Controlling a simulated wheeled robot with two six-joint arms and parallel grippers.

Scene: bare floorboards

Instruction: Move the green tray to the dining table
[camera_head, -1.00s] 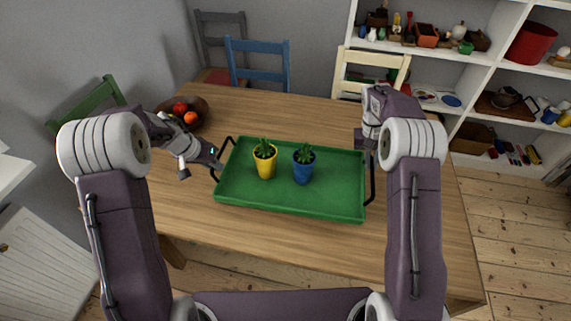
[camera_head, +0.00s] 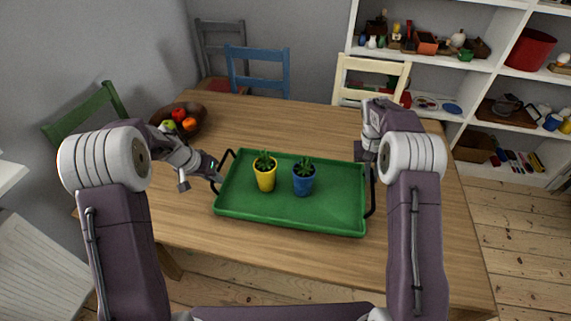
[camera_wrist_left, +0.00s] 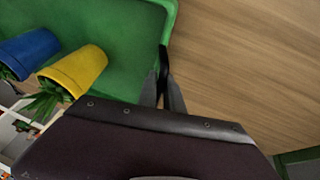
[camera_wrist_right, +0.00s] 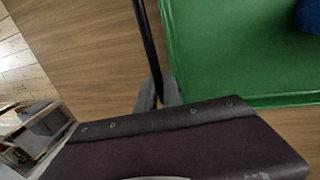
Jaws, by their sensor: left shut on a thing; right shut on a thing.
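The green tray (camera_head: 290,212) has a black handle at each end and is over the wooden dining table (camera_head: 220,245); I cannot tell whether it touches the top. A yellow pot (camera_head: 265,178) and a blue pot (camera_head: 303,183), each with a green plant, stand upright in it. My left gripper (camera_head: 216,176) is shut on the left handle, which shows between its fingers in the left wrist view (camera_wrist_left: 164,88). My right gripper (camera_head: 367,160) is shut on the right handle, seen between its fingertips in the right wrist view (camera_wrist_right: 158,88).
A brown fruit bowl (camera_head: 190,132) is at the table's back left. A green chair (camera_head: 85,120), a blue chair (camera_head: 258,72) and a cream chair (camera_head: 370,75) stand around the table. White shelves (camera_head: 485,70) are at the back right. The table's back middle is clear.

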